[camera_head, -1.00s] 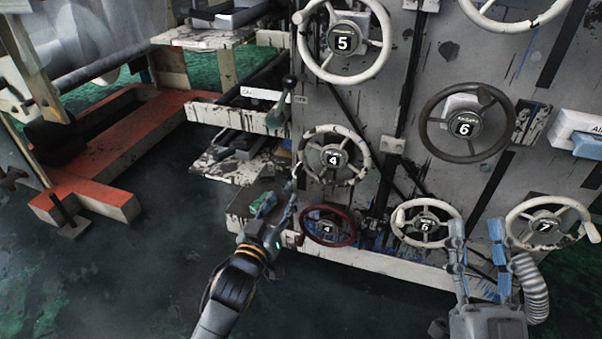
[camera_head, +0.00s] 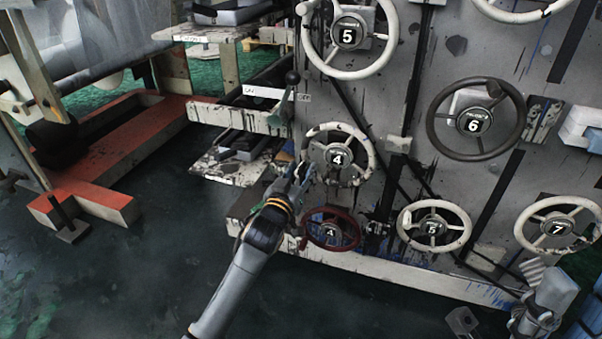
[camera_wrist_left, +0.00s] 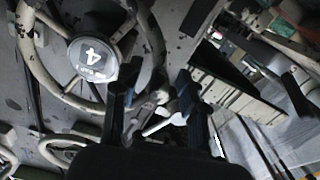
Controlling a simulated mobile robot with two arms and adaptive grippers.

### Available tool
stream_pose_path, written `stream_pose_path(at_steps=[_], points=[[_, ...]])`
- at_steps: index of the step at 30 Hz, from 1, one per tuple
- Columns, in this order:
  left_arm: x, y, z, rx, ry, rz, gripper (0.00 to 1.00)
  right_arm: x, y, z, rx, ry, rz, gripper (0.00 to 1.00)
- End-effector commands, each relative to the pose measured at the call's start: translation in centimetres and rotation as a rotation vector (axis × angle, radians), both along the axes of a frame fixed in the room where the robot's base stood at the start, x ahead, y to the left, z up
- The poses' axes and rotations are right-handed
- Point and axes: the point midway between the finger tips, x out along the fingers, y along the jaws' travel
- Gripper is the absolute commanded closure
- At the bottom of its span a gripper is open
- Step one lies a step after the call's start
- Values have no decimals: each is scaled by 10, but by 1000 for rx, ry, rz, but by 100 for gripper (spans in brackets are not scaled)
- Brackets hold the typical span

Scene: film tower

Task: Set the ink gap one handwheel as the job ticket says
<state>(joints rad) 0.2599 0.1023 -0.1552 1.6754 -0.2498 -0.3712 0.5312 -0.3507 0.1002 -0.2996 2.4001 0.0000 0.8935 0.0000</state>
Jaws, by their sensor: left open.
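Several round handwheels sit on the grey machine panel (camera_head: 435,60). A cream wheel numbered 4 (camera_head: 338,158) is nearest my left gripper (camera_head: 300,176), with a small dark red wheel (camera_head: 330,230) below it. The captions are too small to read, so I cannot tell which one is ink gap one. In the left wrist view, my left gripper (camera_wrist_left: 156,92) is open, its fingers beside the right part of wheel 4's rim (camera_wrist_left: 157,45); I cannot tell whether they touch. My right gripper (camera_head: 543,305) shows partly at lower right; its jaw state is unclear. I see no readable job ticket.
Other wheels are a cream 5 (camera_head: 348,36), a dark 6 (camera_head: 475,120), a lower cream wheel (camera_head: 434,226) and a 7 (camera_head: 556,227). Stained shelves (camera_head: 240,108) and a black-knobbed lever (camera_head: 291,80) stand left of the panel.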

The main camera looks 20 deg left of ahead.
Motion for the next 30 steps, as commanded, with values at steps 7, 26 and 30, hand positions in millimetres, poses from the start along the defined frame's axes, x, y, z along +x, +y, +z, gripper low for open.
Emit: stream_pose_path(at_steps=[7, 26, 30], points=[[2, 0, 0, 0, 0, 0, 58, -2, 0, 0, 3, -9, 1, 58], [2, 0, 1, 4, 0, 0, 100, -1, 0, 1, 2, -7, 1, 58], [2, 0, 3, 20, -2, -1, 100, -1, 0, 5, 2, -7, 1, 58]])
